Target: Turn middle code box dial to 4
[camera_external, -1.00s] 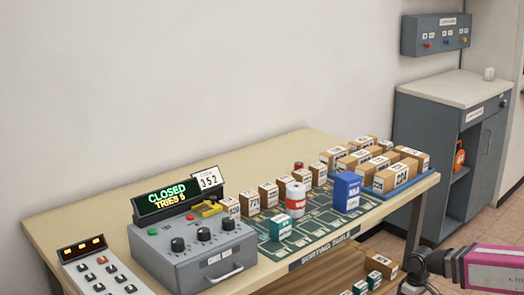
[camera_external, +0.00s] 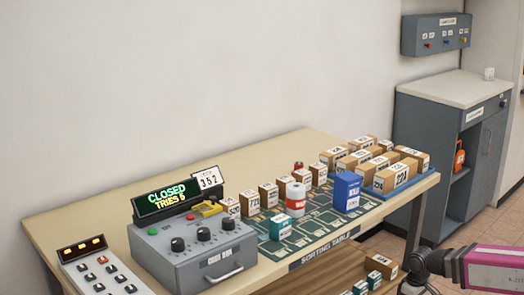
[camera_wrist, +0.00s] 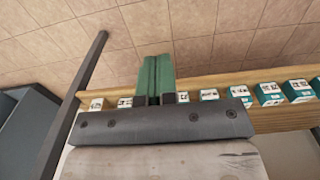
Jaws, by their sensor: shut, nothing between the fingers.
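The grey code box (camera_external: 195,255) sits on the left part of the sorting table, with three black dials on its sloped top. The middle dial (camera_external: 203,233) is between the left dial (camera_external: 177,244) and the right dial (camera_external: 228,224). Its pointer setting is too small to read. A display (camera_external: 167,200) behind the dials shows CLOSED and a tries line. My gripper (camera_wrist: 155,62) shows in the wrist view with its green fingers shut together and empty, away from the code box. In the external view only part of my arm shows at the lower right.
A keypad (camera_external: 100,272) stands left of the code box. A card (camera_external: 207,179) reading 352 stands behind it. Several parcels, a white-and-red can (camera_external: 295,200) and a blue box (camera_external: 347,191) occupy the table (camera_external: 115,205) to the right. Small boxes line a lower shelf (camera_wrist: 240,82).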

